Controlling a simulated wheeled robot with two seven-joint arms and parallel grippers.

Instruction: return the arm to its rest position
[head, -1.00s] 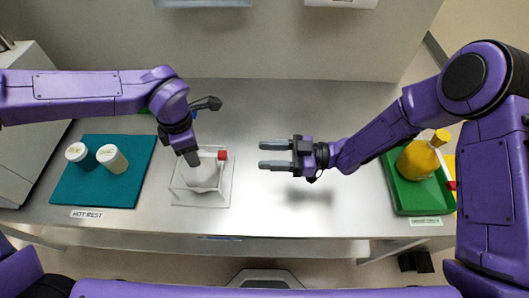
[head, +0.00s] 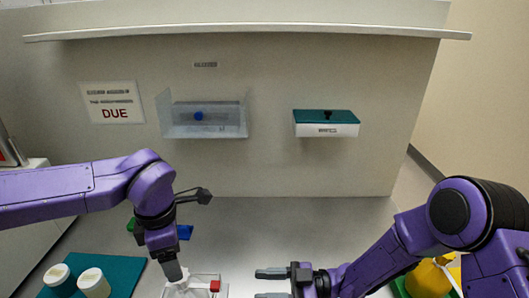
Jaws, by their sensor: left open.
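My left arm comes in from the left. Its gripper (head: 191,236) is open, with its two dark fingers spread wide apart and nothing between them. Its lower finger is close to a clear box (head: 222,291) with a red part at the bottom of the view; I cannot tell if they touch. My right arm comes in from the right, low over the bench. Its gripper (head: 262,285) has two parallel grey fingers apart with nothing between them, partly cut by the bottom edge.
On the bench (head: 300,225), a teal mat (head: 122,272) holds two white-capped containers at left. Small blue (head: 184,232) and green items lie behind my left gripper. A yellow bottle (head: 428,280) is at right. The back wall carries a clear bin (head: 205,131) and a teal-topped box (head: 326,130).

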